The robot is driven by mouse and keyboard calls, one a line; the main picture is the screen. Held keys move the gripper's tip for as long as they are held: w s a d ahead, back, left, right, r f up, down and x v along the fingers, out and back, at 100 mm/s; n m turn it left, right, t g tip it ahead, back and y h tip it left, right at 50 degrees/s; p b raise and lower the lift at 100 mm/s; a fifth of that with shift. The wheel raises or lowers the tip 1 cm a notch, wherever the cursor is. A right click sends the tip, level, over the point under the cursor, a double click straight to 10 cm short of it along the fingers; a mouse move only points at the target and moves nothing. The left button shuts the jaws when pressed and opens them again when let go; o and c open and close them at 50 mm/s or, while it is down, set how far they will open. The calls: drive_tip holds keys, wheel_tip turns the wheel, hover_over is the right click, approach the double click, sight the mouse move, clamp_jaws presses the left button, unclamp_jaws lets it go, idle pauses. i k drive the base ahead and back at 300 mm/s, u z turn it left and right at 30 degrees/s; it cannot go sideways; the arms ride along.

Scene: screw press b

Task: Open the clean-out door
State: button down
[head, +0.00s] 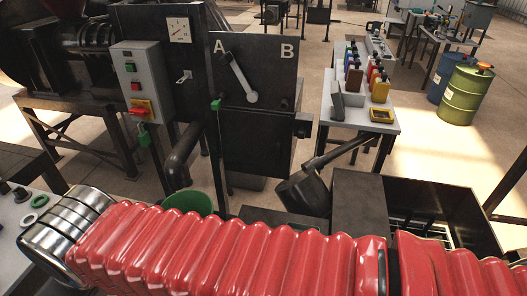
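A dark machine cabinet stands in the middle of the head view. Its upper panel (270,60) is marked A and B and carries a grey lever (241,78), its upper end near the A. Below it is a dark front panel (258,148), with a small block (302,128) at its right edge. This may be the clean-out door, but no label shows, and I see no open gap. My red-sleeved arm crosses the bottom of the view and hides what lies behind it. My gripper's fingers are not in view.
A pipe (180,155) ends above a green bucket (188,201).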

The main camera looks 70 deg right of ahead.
sight(255, 143)
drive_tip(key=u, duration=0.1)
drive_tip(key=k, duration=0.3)
drive_tip(key=z, duration=1)
drive_tip(key=k, duration=0.85)
drive_tip(key=z, duration=0.95)
